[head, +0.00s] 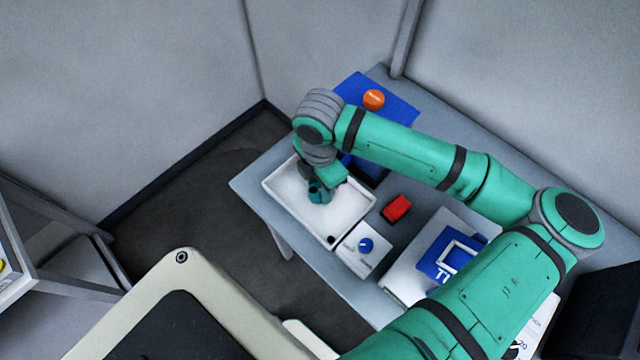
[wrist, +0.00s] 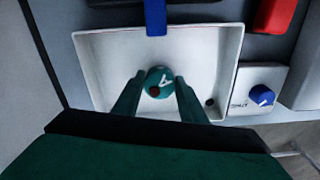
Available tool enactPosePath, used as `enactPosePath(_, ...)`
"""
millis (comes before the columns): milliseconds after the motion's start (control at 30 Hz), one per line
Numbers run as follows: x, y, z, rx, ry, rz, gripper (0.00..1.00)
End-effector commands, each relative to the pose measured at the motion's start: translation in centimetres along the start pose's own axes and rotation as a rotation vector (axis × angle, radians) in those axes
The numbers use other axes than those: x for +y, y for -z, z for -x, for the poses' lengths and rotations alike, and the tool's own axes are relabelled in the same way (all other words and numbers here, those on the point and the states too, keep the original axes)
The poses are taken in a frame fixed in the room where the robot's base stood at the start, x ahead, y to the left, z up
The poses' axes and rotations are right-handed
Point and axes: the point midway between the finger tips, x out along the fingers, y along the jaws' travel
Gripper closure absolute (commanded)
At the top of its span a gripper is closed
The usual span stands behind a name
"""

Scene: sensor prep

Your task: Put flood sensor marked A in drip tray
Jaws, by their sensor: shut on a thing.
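The flood sensor marked A (wrist: 159,81) is a small round teal thing with a white letter A and a dark red spot on its top. My gripper (wrist: 158,94) is shut on it, one finger at each side. In the head view my gripper (head: 319,192) is over the white drip tray (head: 284,186), inside its outline. The drip tray also shows in the wrist view (wrist: 105,62), with a dark hole near one corner. I cannot tell whether the sensor touches the tray floor.
A white box with a blue knob (head: 365,244) stands against the tray's near side. A red block (head: 396,208) lies right of the tray. An orange round thing (head: 373,99) sits on a blue mat (head: 401,110) at the back. A blue strip (wrist: 155,16) overlaps the tray's edge.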

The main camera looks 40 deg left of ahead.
Motion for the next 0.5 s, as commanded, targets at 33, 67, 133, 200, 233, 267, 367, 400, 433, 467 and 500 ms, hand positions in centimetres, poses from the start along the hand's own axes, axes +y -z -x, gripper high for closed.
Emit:
enactPosePath(33, 0.01, 0.01, -0.06, 0.000, 0.000, 0.000, 0.86)
enactPosePath(67, 0.01, 0.01, -0.13, 0.000, 0.000, 0.000, 0.86)
enactPosePath(133, 0.01, 0.01, -0.31, 0.000, 0.000, 0.000, 0.86)
enactPosePath(200, 0.01, -0.01, -0.31, 0.000, 0.000, 0.000, 0.50)
enactPosePath(233, 0.01, -0.01, -0.31, 0.000, 0.000, 0.000, 0.44)
enactPosePath(267, 0.01, -0.01, -0.30, 0.000, 0.000, 0.000, 0.44)
enactPosePath(367, 0.03, 0.02, -0.30, 0.000, 0.000, 0.001, 0.44)
enactPosePath(400, 0.04, 0.03, -0.30, 0.000, 0.000, 0.001, 0.44)
enactPosePath(433, 0.04, 0.04, -0.30, 0.000, 0.000, 0.001, 0.44)
enactPosePath(467, 0.04, 0.03, -0.30, 0.000, 0.000, 0.001, 0.44)
enactPosePath(500, 0.02, 0.01, -0.28, 0.000, 0.000, 0.000, 0.44)
